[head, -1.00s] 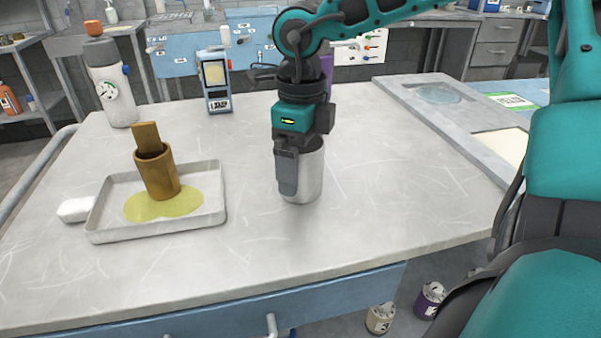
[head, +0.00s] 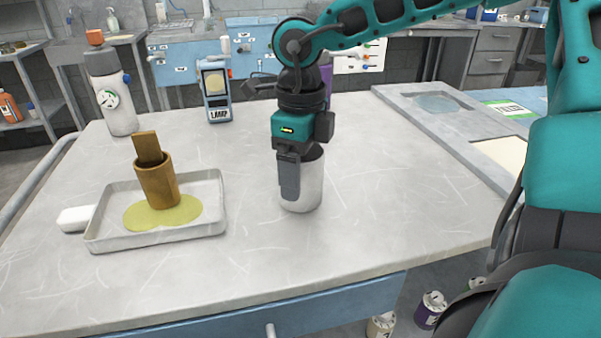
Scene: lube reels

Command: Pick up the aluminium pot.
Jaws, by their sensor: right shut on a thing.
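The aluminium pot (head: 309,188) is a plain silver cylinder, upright near the middle of the table. It appears to stand on the tabletop. My right gripper (head: 300,172) comes down on it from above and is shut on its wall. One dark finger covers the left part of the pot's near side. The other finger is hidden. My left gripper is not in view.
A tray (head: 222,215) at the left holds a brown cup (head: 157,182) in a yellow-green puddle. A grey bottle (head: 115,100) and a lamp device (head: 215,90) stand behind. The tabletop (head: 390,200) right of the pot is clear.

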